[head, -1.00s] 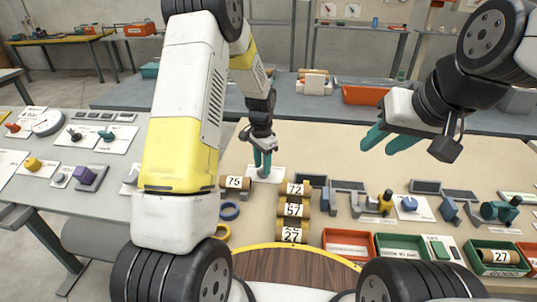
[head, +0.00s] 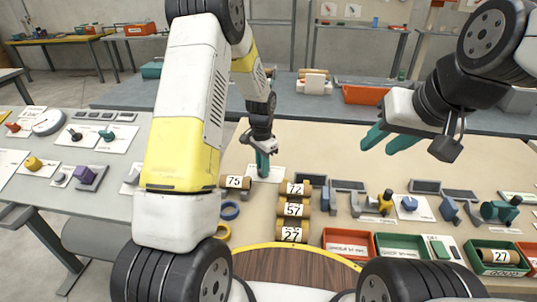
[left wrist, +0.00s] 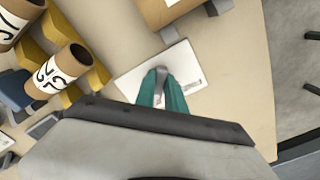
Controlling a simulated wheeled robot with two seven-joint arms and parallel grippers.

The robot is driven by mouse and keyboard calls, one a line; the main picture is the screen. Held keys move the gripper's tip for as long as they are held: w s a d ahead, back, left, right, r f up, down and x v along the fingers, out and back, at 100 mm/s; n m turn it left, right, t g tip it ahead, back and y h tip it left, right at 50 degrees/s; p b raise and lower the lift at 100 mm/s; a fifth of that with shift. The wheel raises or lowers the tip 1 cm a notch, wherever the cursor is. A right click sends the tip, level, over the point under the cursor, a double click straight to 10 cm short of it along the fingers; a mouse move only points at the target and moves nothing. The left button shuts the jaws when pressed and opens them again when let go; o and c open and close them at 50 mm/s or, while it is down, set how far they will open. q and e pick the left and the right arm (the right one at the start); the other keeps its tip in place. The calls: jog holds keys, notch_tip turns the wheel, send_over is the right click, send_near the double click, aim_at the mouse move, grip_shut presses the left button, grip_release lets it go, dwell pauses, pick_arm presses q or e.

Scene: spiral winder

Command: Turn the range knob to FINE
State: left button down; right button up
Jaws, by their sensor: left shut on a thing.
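The range knob (left wrist: 161,84) is a small grey lever-like knob on a white plate (left wrist: 193,62); its markings are too small to read. The plate also shows in the head view (head: 277,174), on the beige table beyond the numbered rolls. My left gripper (head: 262,168) points down over the plate. Its teal fingers, also in the left wrist view (left wrist: 162,90), are shut on the knob and hide part of it. My right gripper (head: 385,140) is open and empty, raised above the right part of the table.
A roll marked 75 (head: 236,183) lies just left of the plate. Rolls marked 72 (head: 295,188), 57 (head: 293,208) and 27 (head: 292,232) sit in front of it. An orange bin (head: 366,94) stands behind. The table behind the right-hand fixtures is clear.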

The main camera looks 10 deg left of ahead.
pick_arm(q)
jog(key=n, duration=0.4)
jog(key=shift+d, duration=0.1)
jog(key=n, duration=0.4)
jog(key=shift+s+d+n, duration=0.1)
jog(key=shift+n, duration=0.3)
jog(key=n, duration=0.4)
jog(key=shift+d, duration=0.1)
jog(key=n, duration=0.4)
jog(key=shift+d+n, duration=0.1)
jog(key=shift+n, duration=0.2)
jog(key=c, duration=1.4)
grip_release()
